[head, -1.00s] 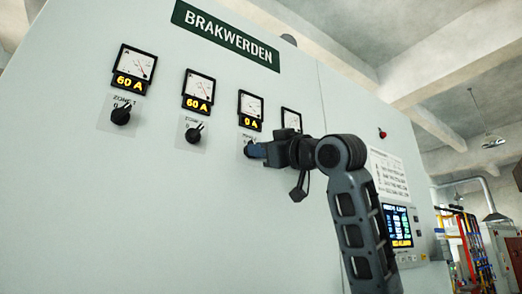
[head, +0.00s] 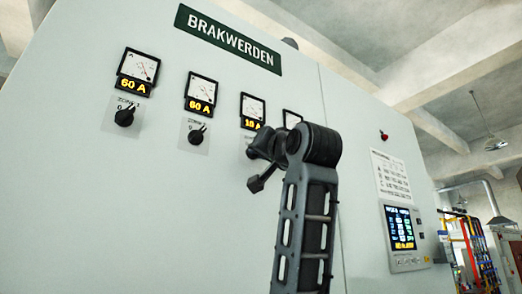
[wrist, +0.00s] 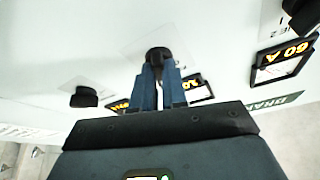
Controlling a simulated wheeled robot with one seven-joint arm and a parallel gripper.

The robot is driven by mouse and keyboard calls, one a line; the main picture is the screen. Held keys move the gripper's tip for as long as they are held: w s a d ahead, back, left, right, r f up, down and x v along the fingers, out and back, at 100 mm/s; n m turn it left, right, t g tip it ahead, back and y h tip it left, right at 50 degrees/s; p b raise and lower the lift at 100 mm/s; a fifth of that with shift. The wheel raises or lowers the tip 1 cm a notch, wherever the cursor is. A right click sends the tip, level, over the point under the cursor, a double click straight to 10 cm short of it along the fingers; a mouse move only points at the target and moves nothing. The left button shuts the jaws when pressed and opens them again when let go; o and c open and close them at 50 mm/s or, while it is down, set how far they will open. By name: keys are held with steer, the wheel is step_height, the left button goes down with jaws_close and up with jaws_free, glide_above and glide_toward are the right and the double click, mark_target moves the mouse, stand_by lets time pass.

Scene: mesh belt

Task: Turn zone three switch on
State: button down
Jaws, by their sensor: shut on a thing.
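The zone three switch is a black rotary knob (wrist: 158,53) on the pale panel, third in the row. In the wrist view the two blue fingers of my gripper (wrist: 158,70) are closed around it. In the head view my gripper (head: 255,150) and wrist cover most of this switch, so its pointer angle cannot be told. The meter (head: 253,111) above it has a lit yellow display reading about 10 A. The zone one knob (head: 124,117) and zone two knob (head: 196,135) stand to the left, each under a meter reading 60 A.
A fourth meter (head: 292,118) is partly hidden behind my arm. A neighbouring knob (wrist: 84,97) shows left in the wrist view. A red button (head: 384,135), a notice sheet (head: 391,178) and a lit screen (head: 401,228) are on the right side of the cabinet.

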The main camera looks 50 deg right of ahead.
steer(key=shift+m+g+h, duration=0.4)
steer(key=shift+m, duration=0.9)
steer(key=c, duration=1.2)
jaws_free()
steer(key=shift+o, duration=0.2)
steer(key=shift+a, duration=0.1)
steer(key=b+v, duration=0.2)
steer(key=v, duration=0.5)
steer(key=shift+s+a, duration=0.2)
steer(key=shift+s, duration=0.05)
steer(key=shift+f, duration=0.2)
